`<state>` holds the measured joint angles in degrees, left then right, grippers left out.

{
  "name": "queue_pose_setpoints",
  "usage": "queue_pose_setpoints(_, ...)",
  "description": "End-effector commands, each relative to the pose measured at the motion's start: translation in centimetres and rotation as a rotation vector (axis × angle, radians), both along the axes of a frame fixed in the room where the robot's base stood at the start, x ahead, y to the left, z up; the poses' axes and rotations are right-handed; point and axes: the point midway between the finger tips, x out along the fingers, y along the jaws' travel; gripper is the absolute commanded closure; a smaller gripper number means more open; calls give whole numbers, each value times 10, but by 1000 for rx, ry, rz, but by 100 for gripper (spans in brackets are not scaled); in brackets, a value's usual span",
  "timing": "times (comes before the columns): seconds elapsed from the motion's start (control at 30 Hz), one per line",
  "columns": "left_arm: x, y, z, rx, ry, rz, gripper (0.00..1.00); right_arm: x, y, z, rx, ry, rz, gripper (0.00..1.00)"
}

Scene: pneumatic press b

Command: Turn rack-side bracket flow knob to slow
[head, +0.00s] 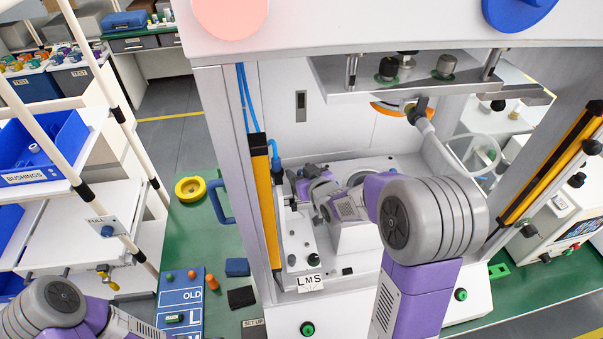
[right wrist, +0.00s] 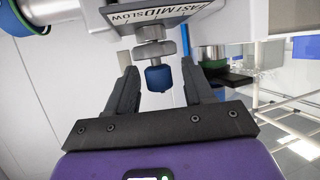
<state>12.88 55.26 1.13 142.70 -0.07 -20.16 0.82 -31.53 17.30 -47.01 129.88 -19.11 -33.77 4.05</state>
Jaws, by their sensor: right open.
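The flow knob (right wrist: 157,78) shows in the right wrist view as a small dark-blue cap below a grey round collar (right wrist: 155,51). Above it is a bracket plate (right wrist: 160,16) lettered FAST, MID, SLOW. I cannot tell which mark the knob points to. My right gripper (right wrist: 160,86) is open, with one dark finger on each side of the knob and a visible gap on both sides. In the head view my right gripper (head: 297,181) is inside the press frame, and the knob cannot be made out there. My left gripper is out of view; only part of that arm shows at the lower left.
The press's yellow-black light curtain bar (head: 265,210) and frame post stand left of my right gripper. A plate lettered LMS (head: 310,282) is on the press front. A rack with a blue bushings bin (head: 45,150) stands at the left. A yellow ring (head: 190,189) lies on the green bench.

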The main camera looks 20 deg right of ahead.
Motion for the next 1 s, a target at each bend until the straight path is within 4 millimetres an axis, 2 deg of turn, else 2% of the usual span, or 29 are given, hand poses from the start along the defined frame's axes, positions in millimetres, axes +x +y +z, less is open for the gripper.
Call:
queue_pose_setpoints(0.07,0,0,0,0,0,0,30,0,0,0,0,0,0,48)
queue_pose_setpoints(0.4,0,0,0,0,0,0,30,0,0,0,0,0,0,98)
queue_pose_setpoints(0.67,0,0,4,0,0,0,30,0,2,1,1,-1,-36,99)
queue_pose_setpoints(1.0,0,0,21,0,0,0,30,1,2,2,0,1,-198,99)
